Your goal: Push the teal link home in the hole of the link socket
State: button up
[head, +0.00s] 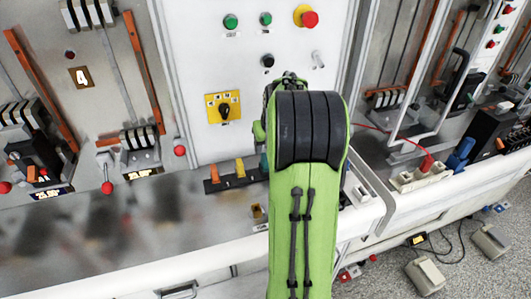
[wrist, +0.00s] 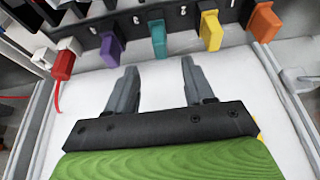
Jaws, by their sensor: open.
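The teal link (wrist: 158,38) sits in the black link strip (wrist: 183,16), between a purple link and a yellow link in the wrist view. A sliver of teal shows beside my arm in the head view. My gripper (wrist: 158,66) is open and empty. Its two fingers point at the teal link, a short gap from it and one to either side of its line. How deep the teal link sits is not clear. I cannot tell for sure which part is the link socket or see its hole. My arm hides much of this area in the head view.
The purple link (wrist: 112,46), yellow link (wrist: 210,28) and orange link (wrist: 262,22) stand close by in the same strip. A red plug (wrist: 63,65) with a cable is at the left in the wrist view. The white bench under my fingers is clear.

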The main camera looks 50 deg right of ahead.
jog(key=v, duration=0.8)
jog(key=shift+p, duration=0.45)
jog(key=s+a+r+n+t+y, duration=0.1)
jog(key=s+a+r+n, duration=0.1)
jog(key=a, duration=0.9)
jog(key=s+a+r+n, duration=0.1)
jog(key=s+a+r, duration=0.1)
jog(key=a, duration=0.8)
jog(key=s+a+f+n+y, duration=0.1)
jog(key=s+a+f, duration=0.3)
jog(key=s+a, duration=0.5)
jog(key=shift+s+n+t, duration=0.3)
jog(key=shift+s+n, duration=0.6)
jog(key=shift+s, duration=0.3)
